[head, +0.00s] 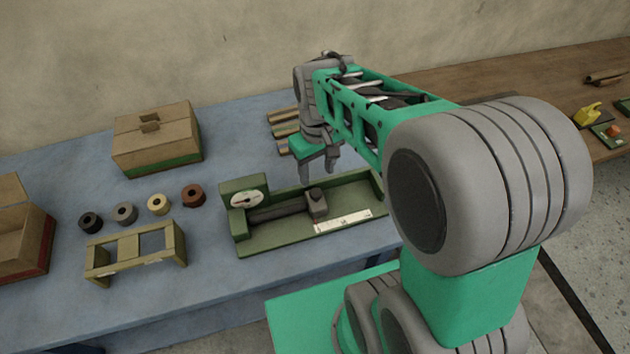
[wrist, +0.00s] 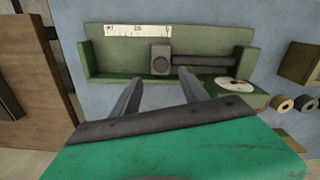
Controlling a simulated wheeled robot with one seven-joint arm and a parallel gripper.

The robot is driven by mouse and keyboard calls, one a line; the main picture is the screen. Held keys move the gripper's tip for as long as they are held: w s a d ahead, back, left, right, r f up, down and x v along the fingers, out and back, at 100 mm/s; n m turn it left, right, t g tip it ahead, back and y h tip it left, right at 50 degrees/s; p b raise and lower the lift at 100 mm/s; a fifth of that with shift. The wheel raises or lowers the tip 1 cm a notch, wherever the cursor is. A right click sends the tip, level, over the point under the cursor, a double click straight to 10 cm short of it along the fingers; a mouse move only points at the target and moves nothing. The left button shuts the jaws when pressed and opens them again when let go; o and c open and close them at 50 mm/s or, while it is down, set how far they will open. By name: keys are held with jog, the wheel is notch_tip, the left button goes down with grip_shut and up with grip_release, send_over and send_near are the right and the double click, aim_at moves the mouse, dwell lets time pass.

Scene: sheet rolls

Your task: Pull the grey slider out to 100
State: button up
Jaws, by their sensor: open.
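The grey slider (head: 316,204) is a small block with a knob on top, on a dark bar inside a green tray-like fixture (head: 285,243). A white scale strip (head: 342,222) lies along the fixture's near side, and a round dial (head: 246,198) is at its left end. My gripper (head: 319,180) is open and empty, above and behind the slider. In the wrist view its two fingers (wrist: 160,85) point toward the slider, apart from it.
Left of the fixture are several coloured rolls (head: 125,213), a green-brown stand (head: 135,252) and a lidded box (head: 157,140). An open box (head: 22,240) is at the far left. Wooden strips (head: 283,129) lie behind my gripper. A brown table (head: 520,85) stands at right.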

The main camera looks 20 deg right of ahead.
aim_at(316, 193)
notch_tip(316, 193, down, 8)
jog(key=shift+a+r+p, duration=0.1)
jog(key=shift+r+p, duration=0.05)
jog(key=shift+p, duration=0.3)
jog(key=shift+c, duration=0.2)
grip_shut()
dwell(1.0)
